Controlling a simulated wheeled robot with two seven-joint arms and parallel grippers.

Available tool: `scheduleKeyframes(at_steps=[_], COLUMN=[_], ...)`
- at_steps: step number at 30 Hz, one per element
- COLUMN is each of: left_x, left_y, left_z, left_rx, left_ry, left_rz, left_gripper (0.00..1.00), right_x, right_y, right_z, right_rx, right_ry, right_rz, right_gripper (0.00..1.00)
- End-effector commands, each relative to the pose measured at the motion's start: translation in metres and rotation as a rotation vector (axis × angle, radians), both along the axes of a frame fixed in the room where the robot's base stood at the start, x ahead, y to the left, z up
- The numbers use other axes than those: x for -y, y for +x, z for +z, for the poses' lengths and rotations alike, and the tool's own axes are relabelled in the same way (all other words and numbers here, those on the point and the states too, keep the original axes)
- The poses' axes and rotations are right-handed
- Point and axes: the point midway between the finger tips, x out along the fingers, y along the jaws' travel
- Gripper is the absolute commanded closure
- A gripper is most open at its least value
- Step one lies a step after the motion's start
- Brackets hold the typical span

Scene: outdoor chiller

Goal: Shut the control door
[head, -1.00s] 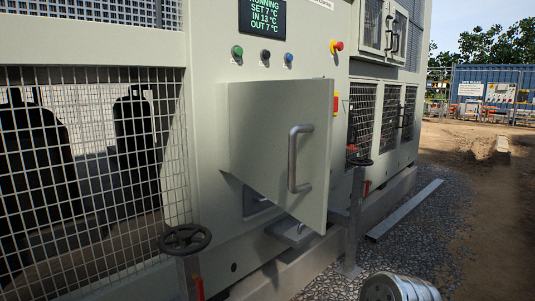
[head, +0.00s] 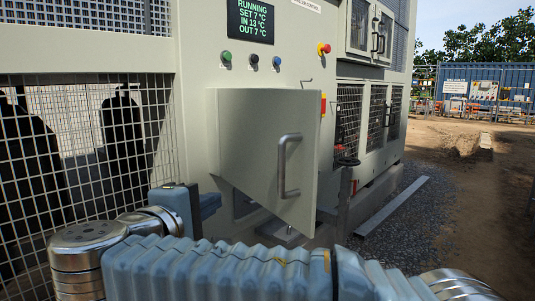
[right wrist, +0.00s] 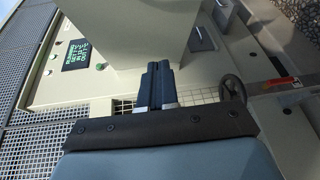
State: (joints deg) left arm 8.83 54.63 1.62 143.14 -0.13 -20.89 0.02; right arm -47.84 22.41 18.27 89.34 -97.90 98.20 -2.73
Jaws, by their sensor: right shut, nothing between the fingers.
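The control door (head: 258,130) is a plain beige panel on the chiller's front. It stands open, with its right edge swung out from the cabinet and part of the opening showing beneath it. A grey bar handle (head: 284,165) is near its right edge. My right gripper (head: 212,203) is shut and empty, low at the left side of the door. My right arm crosses the bottom of the head view. In the right wrist view the closed dark fingers (right wrist: 158,68) point toward the door panel (right wrist: 135,25); contact cannot be told. My left gripper is not in view.
Above the door are a display (head: 250,21), several buttons and a red emergency knob (head: 324,49). Mesh panels (head: 80,130) are on the left. A valve wheel (head: 347,162) stands right of the door. Gravel and open ground (head: 470,190) lie to the right.

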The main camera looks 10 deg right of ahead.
Motion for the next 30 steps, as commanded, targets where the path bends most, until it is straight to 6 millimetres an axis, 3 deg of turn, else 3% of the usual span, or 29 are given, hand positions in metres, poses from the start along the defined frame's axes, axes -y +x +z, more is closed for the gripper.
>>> scheduleKeyframes(at_steps=[1, 3, 7, 11, 23, 30], left_x=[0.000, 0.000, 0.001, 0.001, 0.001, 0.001], left_y=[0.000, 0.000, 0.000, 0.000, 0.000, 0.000], left_z=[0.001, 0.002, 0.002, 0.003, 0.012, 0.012], left_rx=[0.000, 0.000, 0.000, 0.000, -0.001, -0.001], left_ry=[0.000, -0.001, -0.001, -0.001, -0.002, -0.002], left_rz=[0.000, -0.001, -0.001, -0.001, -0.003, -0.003], left_gripper=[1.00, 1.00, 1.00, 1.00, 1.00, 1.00], right_x=[0.004, 0.010, 0.017, 0.026, 0.072, 0.103], right_y=[-0.014, -0.029, -0.035, -0.022, 0.048, 0.052], right_z=[0.024, 0.045, 0.059, 0.059, 0.058, 0.057], right_rx=[0.057, 0.114, 0.152, 0.151, 0.148, 0.149], right_ry=[0.014, 0.026, 0.037, 0.035, 0.033, 0.034], right_rz=[-0.025, -0.055, -0.080, -0.083, -0.083, -0.079], right_gripper=[1.00, 1.00, 1.00, 1.00, 1.00, 1.00])
